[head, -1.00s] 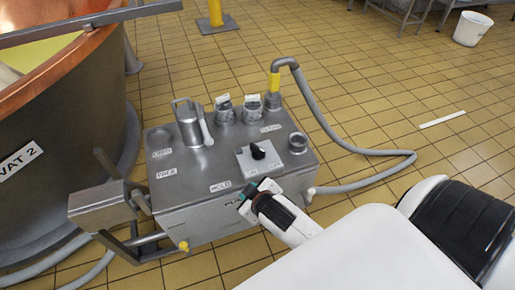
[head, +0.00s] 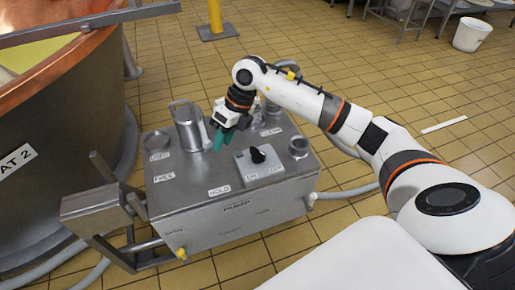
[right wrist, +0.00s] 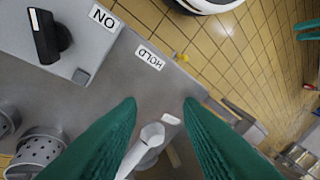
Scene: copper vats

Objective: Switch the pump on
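The grey metal pump box (head: 205,190) stands beside the vat, with a black switch knob (head: 257,155) on a light plate (head: 272,166). In the right wrist view the knob (right wrist: 48,35) has a white mark pointing to the top edge, not at the ON label (right wrist: 103,17). My right gripper (head: 218,142) hangs over the box top, left of and behind the knob, apart from it. Green fingers at the wrist view's right edge look like my left gripper (right wrist: 308,31), open.
Perforated metal cups (right wrist: 35,150) stand in the right wrist view. Vat 2 (head: 70,110) is at left. A hose (head: 350,187) lies right of the box.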

